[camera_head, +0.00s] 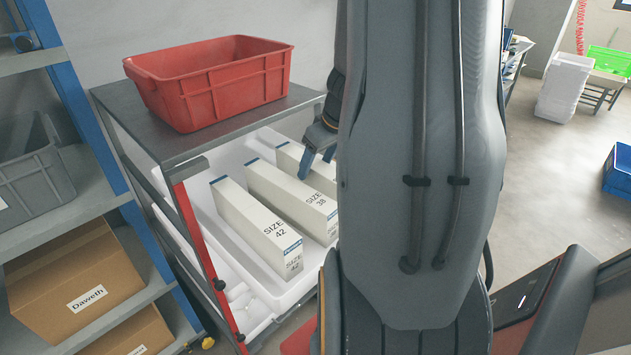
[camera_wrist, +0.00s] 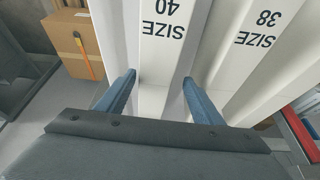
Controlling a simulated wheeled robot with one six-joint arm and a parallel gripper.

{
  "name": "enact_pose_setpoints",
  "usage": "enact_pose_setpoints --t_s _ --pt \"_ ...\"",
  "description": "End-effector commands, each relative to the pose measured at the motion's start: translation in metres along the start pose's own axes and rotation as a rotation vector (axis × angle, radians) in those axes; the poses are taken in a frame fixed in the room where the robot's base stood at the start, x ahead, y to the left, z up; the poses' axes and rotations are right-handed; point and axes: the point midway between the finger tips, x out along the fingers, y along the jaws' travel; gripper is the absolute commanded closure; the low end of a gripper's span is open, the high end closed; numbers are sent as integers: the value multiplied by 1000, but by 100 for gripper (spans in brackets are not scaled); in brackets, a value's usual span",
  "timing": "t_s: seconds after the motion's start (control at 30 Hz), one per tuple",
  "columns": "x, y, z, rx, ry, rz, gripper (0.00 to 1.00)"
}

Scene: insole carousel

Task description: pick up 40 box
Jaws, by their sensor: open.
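The size 40 box (camera_wrist: 165,55) is white with its label upside down in the wrist view. It lies between the two blue fingers of my open gripper (camera_wrist: 158,78); whether they touch it I cannot tell. In the head view my gripper (camera_head: 316,163) is over the farthest white box (camera_head: 289,155), whose label is hidden behind my arm. The size 38 box (camera_head: 290,198) stands beside it and also shows at the right in the wrist view (camera_wrist: 262,30). The size 42 box (camera_head: 255,230) stands nearer, to the left.
The boxes stand in a white tray (camera_head: 228,253) on a rack under a dark shelf (camera_head: 165,140). A red bin (camera_head: 215,90) sits on that shelf. The red rack post (camera_head: 205,255) is near the tray. A shelf with cardboard boxes (camera_head: 75,285) stands left. Open floor shows right.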

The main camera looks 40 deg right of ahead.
Motion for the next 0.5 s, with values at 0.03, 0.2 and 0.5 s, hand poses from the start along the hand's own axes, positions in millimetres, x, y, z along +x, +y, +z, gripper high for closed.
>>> enact_pose_setpoints --t_s 0.03,0.2,0.5 --pt "5 0 0 2 -1 -1 39" --pt "16 2 0 1 -2 -1 39" --pt "51 9 -1 3 -2 0 39"
